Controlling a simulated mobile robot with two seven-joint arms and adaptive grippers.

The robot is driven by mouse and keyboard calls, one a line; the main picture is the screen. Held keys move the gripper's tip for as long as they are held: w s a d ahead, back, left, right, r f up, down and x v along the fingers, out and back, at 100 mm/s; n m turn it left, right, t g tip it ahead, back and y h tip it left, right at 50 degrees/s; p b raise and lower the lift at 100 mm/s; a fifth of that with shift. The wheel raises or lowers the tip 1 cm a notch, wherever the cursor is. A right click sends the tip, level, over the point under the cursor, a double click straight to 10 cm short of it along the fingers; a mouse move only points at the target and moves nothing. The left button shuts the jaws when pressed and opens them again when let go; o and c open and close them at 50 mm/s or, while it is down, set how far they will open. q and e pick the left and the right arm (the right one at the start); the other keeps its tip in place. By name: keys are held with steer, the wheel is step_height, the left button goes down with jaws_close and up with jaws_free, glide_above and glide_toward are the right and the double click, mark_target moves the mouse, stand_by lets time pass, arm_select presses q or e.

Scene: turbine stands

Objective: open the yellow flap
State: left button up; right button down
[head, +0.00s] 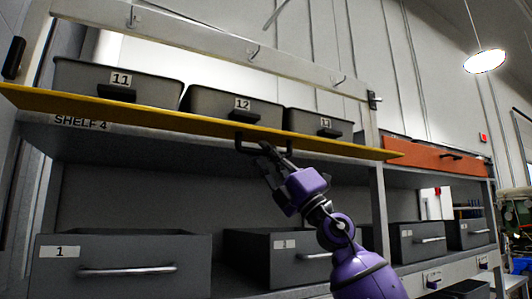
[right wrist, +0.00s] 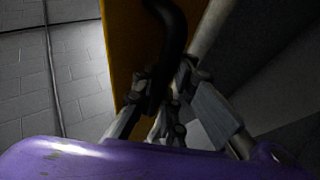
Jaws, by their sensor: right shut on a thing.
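The yellow flap (head: 190,119) spans the front of the shelf marked SHELF 4 in the head view. I see it nearly edge-on, as a thin tilted band, with the shelf's bins showing above it. Its dark handle (head: 247,145) hangs from the middle of its underside. My purple right gripper (head: 268,150) reaches up from below and is shut on this handle. In the right wrist view the fingers (right wrist: 160,108) close around the black curved handle (right wrist: 176,45), with the yellow flap (right wrist: 122,45) behind it. My left gripper is not in view.
Grey bins numbered 11 (head: 145,88), 12 (head: 205,103) and 13 (head: 300,119) stand behind the flap. An orange flap (head: 425,155) is at the right. Grey drawers (head: 135,250) line the lower shelf. A hooked rail (head: 215,45) runs above.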

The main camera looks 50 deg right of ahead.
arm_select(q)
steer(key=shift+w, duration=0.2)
arm_select(e)
steer(key=c, duration=1.8)
jaws_free()
steer(key=shift+s, duration=0.15)
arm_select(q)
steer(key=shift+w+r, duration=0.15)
arm_select(e)
steer(key=shift+o, duration=0.2)
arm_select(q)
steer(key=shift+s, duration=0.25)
arm_select(e)
steer(key=v, duration=1.2)
